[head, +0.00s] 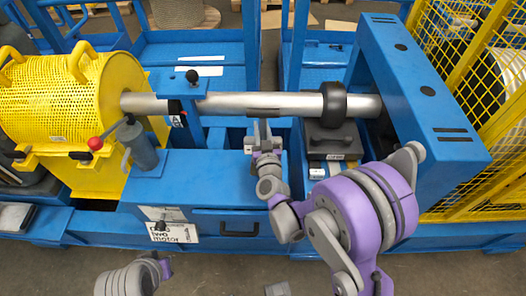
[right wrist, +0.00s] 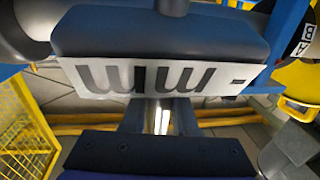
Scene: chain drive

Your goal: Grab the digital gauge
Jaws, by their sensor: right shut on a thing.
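The digital gauge (head: 263,112) looks like a small dark block in the head view, at the middle of the silver shaft. In the right wrist view the gauge (right wrist: 165,38) is close up, a dark block with a white label reading "mm" upside down. My right gripper (head: 262,129) reaches up to it from below in the head view. Its fingers also show in the right wrist view (right wrist: 160,117), meeting the gauge under the label, and they are shut on it. The exact contact is partly hidden. My left gripper is outside the views; only part of that arm shows at the bottom left.
The silver shaft (head: 230,104) runs from the yellow perforated drum (head: 62,90) to the blue frame (head: 425,90). A black collar (head: 335,103) sits on it, above a dark box (head: 332,139). A grey cylinder with a red knob (head: 95,143) stands left. A yellow cage is at right.

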